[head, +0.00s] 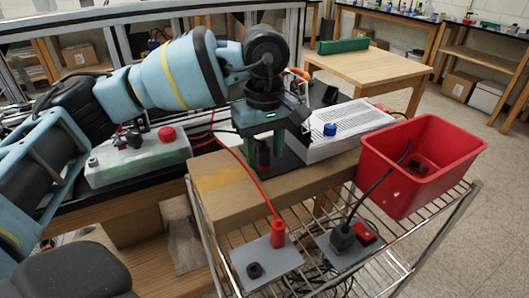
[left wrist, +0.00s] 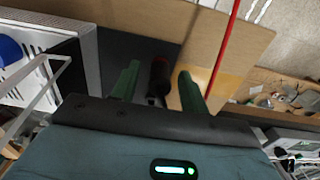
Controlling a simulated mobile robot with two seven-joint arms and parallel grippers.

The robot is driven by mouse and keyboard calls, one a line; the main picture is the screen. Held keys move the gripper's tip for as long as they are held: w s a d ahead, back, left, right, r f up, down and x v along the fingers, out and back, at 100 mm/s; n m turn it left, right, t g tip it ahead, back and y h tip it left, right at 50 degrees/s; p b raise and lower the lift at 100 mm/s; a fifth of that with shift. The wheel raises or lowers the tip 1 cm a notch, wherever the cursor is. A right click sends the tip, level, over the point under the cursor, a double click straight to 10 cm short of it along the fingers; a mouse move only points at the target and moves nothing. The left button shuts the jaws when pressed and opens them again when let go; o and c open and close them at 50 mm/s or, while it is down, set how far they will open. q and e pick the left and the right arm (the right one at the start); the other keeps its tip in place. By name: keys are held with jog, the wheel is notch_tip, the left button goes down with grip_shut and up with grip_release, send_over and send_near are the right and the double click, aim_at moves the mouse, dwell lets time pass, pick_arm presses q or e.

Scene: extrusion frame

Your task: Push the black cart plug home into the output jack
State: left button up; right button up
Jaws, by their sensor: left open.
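My left gripper (head: 262,162) points down with its green fingers apart, over the dark plate in front of the white perforated unit. A dark cylindrical piece with a dull red part (left wrist: 160,76) stands between the fingers in the left wrist view, with gaps visible beside it; I cannot tell whether it is the cart plug or a jack. A black plug-like block (head: 342,237) with a black cable sits on a grey plate on the wire cart. A red plug (head: 278,234) with a red cable stands on another grey plate, beside a black round socket (head: 254,270). My right gripper is not in view.
The white perforated unit (head: 345,128) with a blue knob stands right of the gripper. A red bin (head: 400,200) stands on the cart's right. A control box with a red button (head: 140,158) is at left. The red cable passes close to the fingers.

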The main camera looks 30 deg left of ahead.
aim_at(264, 146)
pick_arm(q)
grip_shut()
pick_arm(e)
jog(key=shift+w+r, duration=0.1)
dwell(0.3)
pick_arm(q)
jog(key=shift+r, duration=0.1)
